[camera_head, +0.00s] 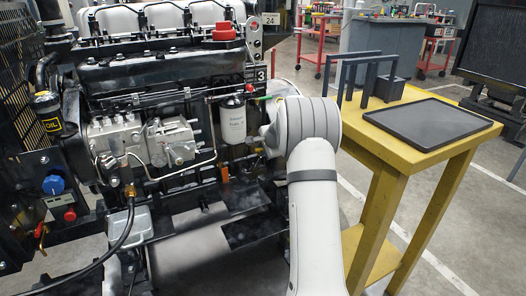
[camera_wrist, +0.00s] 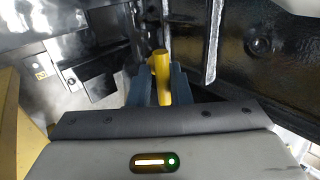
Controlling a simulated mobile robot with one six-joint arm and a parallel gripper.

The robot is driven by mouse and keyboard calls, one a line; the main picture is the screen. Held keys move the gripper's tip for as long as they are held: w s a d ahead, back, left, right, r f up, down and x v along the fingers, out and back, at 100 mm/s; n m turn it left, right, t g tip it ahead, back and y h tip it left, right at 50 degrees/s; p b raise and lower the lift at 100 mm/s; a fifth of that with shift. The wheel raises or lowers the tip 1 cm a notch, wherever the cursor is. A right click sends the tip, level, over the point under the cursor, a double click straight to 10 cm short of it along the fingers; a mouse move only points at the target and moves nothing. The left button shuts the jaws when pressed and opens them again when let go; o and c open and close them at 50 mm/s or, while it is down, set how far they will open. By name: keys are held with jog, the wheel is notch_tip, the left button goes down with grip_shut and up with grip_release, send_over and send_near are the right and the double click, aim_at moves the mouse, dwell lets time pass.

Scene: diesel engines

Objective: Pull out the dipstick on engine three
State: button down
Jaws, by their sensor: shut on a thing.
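The engine marked 3 (camera_head: 150,75) fills the left half of the head view. My gripper (camera_wrist: 160,77) shows in the wrist view with its two blue-grey fingers closed around a yellow, rod-like dipstick handle (camera_wrist: 161,62). The handle's upper end stands out just beyond the fingertips, between dark engine surfaces. How far the dipstick sits in its tube cannot be seen. In the head view my pale arm reaches to the engine's right side and hides the gripper and the dipstick.
A yellow table (camera_head: 397,142) with a black tray (camera_head: 432,124) and dark upright frames (camera_head: 362,75) stands close to the right of my arm. A white fuel filter (camera_head: 232,122) is on the engine near my arm. A dark engine wall (camera_wrist: 260,75) rises right of the fingers.

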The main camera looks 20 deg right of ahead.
jog(key=w+r+p+v, duration=0.2)
jog(key=p+v, duration=0.4)
jog(key=v, duration=1)
jog(key=shift+r, duration=0.3)
jog(key=c, duration=1.4)
grip_release()
jog(key=p+v, duration=0.2)
jog(key=v, duration=0.6)
jog(key=shift+p, duration=0.3)
